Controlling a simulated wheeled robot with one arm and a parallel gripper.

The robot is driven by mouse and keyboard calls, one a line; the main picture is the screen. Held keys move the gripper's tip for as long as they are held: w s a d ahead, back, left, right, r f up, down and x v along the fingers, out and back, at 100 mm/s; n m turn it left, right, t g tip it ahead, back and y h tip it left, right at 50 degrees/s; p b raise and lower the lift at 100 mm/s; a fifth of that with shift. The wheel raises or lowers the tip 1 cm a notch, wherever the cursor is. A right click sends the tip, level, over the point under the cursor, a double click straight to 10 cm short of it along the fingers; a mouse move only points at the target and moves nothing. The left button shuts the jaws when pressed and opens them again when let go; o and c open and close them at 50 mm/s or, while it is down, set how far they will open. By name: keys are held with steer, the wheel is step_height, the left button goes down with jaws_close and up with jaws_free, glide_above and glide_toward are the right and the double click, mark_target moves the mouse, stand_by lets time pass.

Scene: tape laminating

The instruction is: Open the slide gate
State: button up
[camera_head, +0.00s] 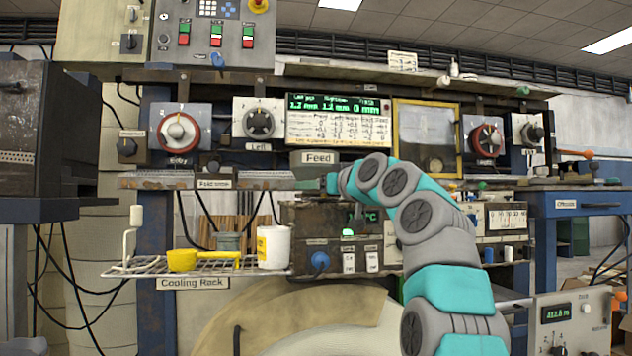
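No label reading "slide gate" is legible. A yellow-framed panel (397,135) with a cloudy, see-through middle stands upright right of the centre, behind my arm. It looks like a gate, and it appears closed over its opening. My teal and grey arm rises from the lower right and bends left in front of the machine. My gripper (325,187) is at its far end, below the "Feed" sign (318,157) and just above a dark metal box (310,218). The gripper is left of the yellow frame and apart from it. Its fingers are too small and dark to read.
A wire cooling rack (140,270) at left holds a yellow scoop (183,260) and a white tub (273,247). Knob panels flank a green-lit display (338,105). A blue bench (575,203) stands at right. A large roll (290,325) fills the lower middle.

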jaws_close()
stand_by(0.5)
stand_by(0.9)
